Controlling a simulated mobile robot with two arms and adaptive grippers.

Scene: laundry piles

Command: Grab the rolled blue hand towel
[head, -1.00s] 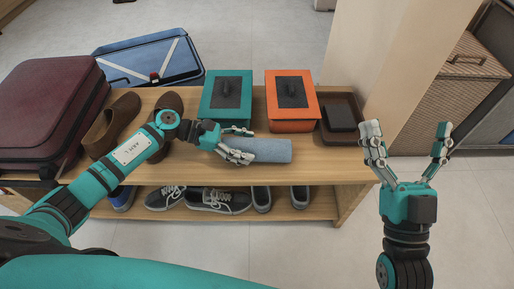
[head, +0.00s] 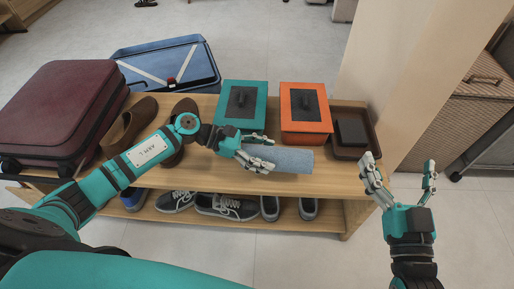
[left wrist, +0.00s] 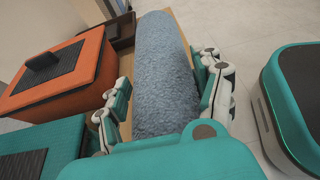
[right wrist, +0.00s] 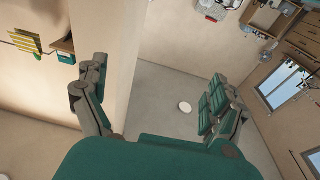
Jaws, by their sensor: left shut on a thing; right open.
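The rolled blue hand towel (head: 294,160) lies on the wooden bench top near its front edge, in front of the teal and orange boxes. My left gripper (head: 262,153) is shut on the towel's left end, one finger behind it and one in front. In the left wrist view the fluffy towel (left wrist: 165,75) runs away from the palm between the two fingers (left wrist: 168,105). Its near end is hidden by the gripper. My right gripper (head: 400,172) is open and empty, right of the bench; its spread fingers also show in the right wrist view (right wrist: 160,105).
A teal box (head: 260,92) and an orange box (head: 322,129) stand behind the towel. A dark tray (head: 371,125) is at the bench's right end. Brown shoes (head: 124,127) and a maroon suitcase (head: 62,105) are at left. Several shoes (head: 225,206) sit on the lower shelf.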

